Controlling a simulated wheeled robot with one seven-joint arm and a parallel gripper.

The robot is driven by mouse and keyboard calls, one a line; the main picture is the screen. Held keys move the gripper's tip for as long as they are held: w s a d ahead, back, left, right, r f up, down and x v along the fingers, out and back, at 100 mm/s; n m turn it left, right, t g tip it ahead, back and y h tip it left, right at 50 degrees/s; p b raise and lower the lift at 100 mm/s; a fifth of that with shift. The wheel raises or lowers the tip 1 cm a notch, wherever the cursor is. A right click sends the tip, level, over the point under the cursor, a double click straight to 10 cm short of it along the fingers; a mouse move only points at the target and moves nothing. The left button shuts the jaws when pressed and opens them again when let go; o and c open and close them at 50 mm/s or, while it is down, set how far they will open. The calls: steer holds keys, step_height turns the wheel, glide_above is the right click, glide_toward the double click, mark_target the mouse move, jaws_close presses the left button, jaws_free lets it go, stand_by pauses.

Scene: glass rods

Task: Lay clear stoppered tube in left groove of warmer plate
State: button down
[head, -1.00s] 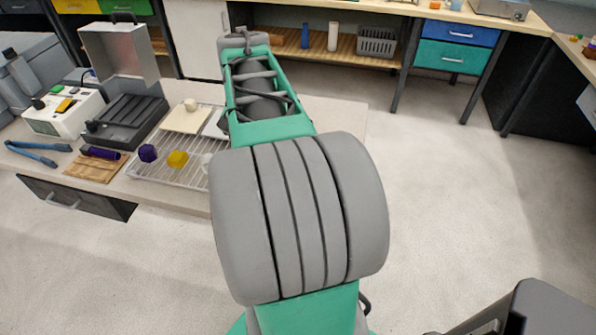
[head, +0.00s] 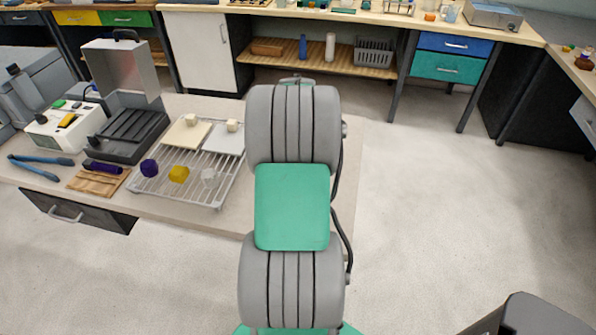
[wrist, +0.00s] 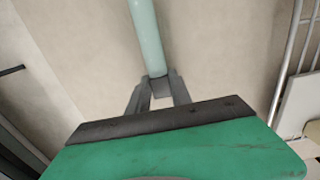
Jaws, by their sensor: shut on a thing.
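My gripper (wrist: 158,92) is shut on one end of a pale, greenish glassy tube (wrist: 146,35) in the wrist view, which I take for the clear stoppered tube. The tube runs up out of the frame, and no stopper shows on it. In the head view my own arm hides the gripper and the tube. The dark warmer plate (head: 130,134), with long grooves and a raised lid (head: 120,66), stands at the left of the counter. I see no tube that I can make out in its grooves.
A wire rack (head: 176,199) right of the warmer carries purple (head: 149,168), yellow (head: 179,174) and clear (head: 210,177) faceted pieces. Pale plates lie behind them. Blue-handled tongs (head: 38,167) and a wooden rest (head: 97,184) lie at the left. A white device (head: 65,128) stands beside the warmer.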

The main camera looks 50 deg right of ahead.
steer(key=shift+f, duration=0.4)
steer(key=c, duration=1.2)
jaws_free()
steer(key=shift+o, duration=0.2)
